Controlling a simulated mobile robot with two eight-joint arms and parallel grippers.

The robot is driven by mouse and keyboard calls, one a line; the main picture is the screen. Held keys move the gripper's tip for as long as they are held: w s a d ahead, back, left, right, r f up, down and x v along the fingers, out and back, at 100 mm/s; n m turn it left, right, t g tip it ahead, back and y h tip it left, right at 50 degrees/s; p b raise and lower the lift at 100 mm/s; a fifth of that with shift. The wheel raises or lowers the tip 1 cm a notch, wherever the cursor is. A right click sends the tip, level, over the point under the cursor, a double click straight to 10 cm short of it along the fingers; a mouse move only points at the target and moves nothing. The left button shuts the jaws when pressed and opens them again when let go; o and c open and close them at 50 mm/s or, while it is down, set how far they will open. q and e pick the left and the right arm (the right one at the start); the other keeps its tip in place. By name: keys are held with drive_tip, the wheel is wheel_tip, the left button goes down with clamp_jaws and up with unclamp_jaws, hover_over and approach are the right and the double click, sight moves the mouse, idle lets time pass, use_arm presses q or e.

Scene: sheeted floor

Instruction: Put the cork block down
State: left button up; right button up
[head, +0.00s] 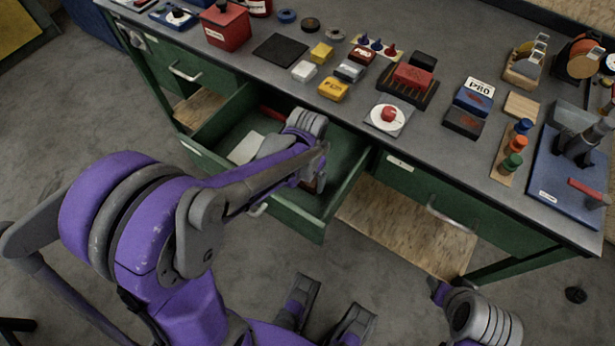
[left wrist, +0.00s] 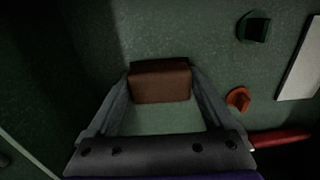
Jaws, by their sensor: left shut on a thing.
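The cork block (left wrist: 160,82) is a brown block between the fingertips of my left gripper (left wrist: 161,76) in the left wrist view. The gripper is shut on it. In the head view my left gripper (head: 317,180) reaches down into the open green drawer (head: 292,216), near its right side, and my arm hides most of the block. The drawer's green floor lies beneath the block in the wrist view; I cannot tell whether they touch. Part of my right arm shows at the lower right of the head view, but its gripper cannot be made out.
In the drawer are a white flat thing (head: 246,148), a red thing (head: 272,113), a green piece (left wrist: 253,27) and an orange piece (left wrist: 238,98). The grey worktop (head: 330,118) above holds many small items. A wooden shelf (head: 405,228) lies to the right.

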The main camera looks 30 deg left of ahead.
sight(308, 176)
use_arm(q)
drive_tip(key=shift+s+f, duration=0.15)
drive_tip(key=shift+f, duration=0.1)
drive_tip(key=o, duration=1.2)
drive_tip(key=shift+r, duration=0.3)
drive_tip(key=r+p, duration=0.1)
drive_tip(key=r, duration=0.6)
drive_tip(key=r+p, duration=0.1)
drive_tip(key=r, duration=0.3)
drive_tip(key=shift+w+p, duration=0.35)
drive_tip(key=s+d+r+t+p, duration=0.1)
drive_tip(key=s+r+p, duration=0.2)
drive_tip(key=s+d+r+t+p, duration=0.1)
drive_tip(key=s+r+t+p, duration=0.1)
drive_tip(key=s+r+p, duration=0.1)
drive_tip(key=s+d+r+n+t+p, duration=0.1)
drive_tip(key=s+r+t+p, duration=0.1)
drive_tip(key=s+r+p, duration=0.1)
drive_tip(key=shift+s+d+r, duration=0.1)
drive_tip(key=shift+s+r, duration=0.1)
drive_tip(key=shift+s, duration=0.4)
